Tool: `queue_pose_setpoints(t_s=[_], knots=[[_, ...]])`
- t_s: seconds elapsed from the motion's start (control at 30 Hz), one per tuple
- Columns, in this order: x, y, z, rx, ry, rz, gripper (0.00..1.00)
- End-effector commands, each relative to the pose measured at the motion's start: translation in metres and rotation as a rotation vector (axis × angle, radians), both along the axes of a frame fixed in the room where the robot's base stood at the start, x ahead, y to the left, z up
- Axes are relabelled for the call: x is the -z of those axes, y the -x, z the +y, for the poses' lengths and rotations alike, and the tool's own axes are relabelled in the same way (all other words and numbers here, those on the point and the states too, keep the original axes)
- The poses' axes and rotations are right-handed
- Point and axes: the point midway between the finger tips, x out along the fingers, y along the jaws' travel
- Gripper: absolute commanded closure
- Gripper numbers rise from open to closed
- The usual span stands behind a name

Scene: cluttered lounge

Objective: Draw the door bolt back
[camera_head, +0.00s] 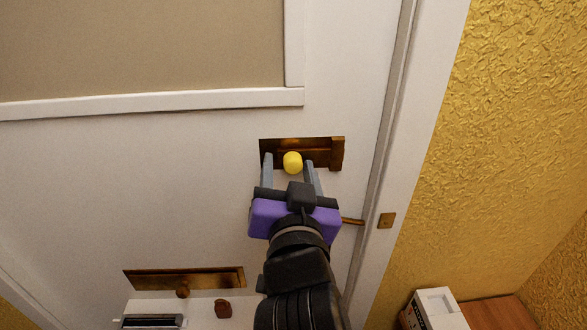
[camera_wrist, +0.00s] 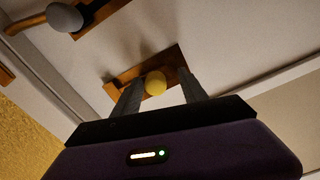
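The door bolt (camera_head: 336,147) is a brown-bronze plate with a round yellow knob (camera_head: 292,162), mounted on a white door (camera_head: 190,180). In the wrist view the yellow knob (camera_wrist: 155,83) shows between my fingers, with the bronze plate (camera_wrist: 172,58) behind it. My gripper (camera_head: 289,163) is open, with one grey finger on each side of the knob. Gaps show between the knob and both fingers, so it is not gripped. My purple gripper body and arm hide part of the door below the bolt.
A second bronze plate (camera_head: 150,280) with a brown knob sits lower left on the door. A small brass plate (camera_head: 386,220) is on the door frame at right. A white box (camera_head: 437,309) stands on a wooden surface by the yellow wall (camera_head: 510,130).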

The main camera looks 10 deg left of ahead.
Motion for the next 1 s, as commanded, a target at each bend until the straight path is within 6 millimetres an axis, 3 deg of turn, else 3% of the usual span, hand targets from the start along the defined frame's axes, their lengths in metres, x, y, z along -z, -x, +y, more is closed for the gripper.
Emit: queue_pose_setpoints(t_s=[0.33, 0.7, 1.0], knots=[[0.001, 0.005, -0.003, 0.003, 0.001, -0.001, 0.50], [0.002, 0.059, -0.018, 0.001, 0.000, -0.002, 0.50], [0.000, 0.075, -0.023, 0.002, 0.001, -0.001, 0.50]])
